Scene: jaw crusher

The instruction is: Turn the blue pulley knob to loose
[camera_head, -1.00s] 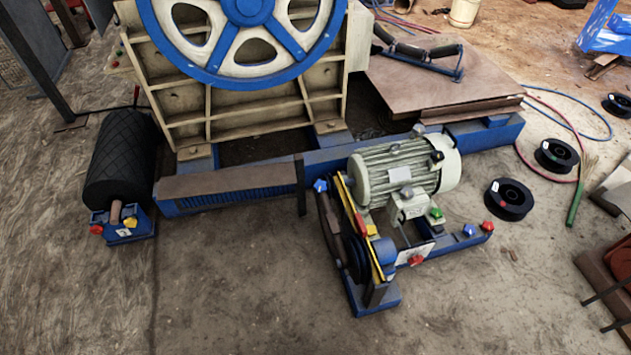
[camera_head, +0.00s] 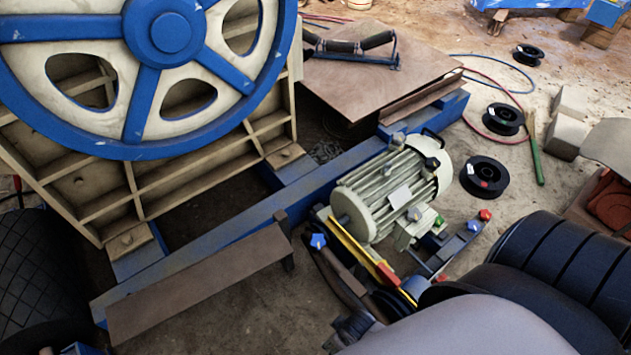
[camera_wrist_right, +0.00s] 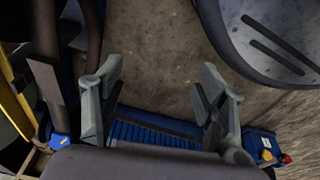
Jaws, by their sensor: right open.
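The blue pulley knob (camera_head: 318,241) is a small star-shaped knob beside the yellow-edged pulley guard (camera_head: 352,250), left of the cream motor (camera_head: 385,195). In the right wrist view a blue knob (camera_wrist_right: 58,140) shows at the lower left, outside the jaws. My right gripper (camera_wrist_right: 158,102) is open and empty, its two grey fingers wide apart over the floor and a ribbed blue beam (camera_wrist_right: 155,136). In the head view my right arm covers the lower right, hiding part of the pulley. My left gripper is not in view.
Red (camera_head: 485,214) and green (camera_head: 438,220) knobs sit on the motor base. The crusher's large blue-rimmed wheel (camera_head: 145,85) stands at upper left. Black spools (camera_head: 484,177) lie on the floor at right.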

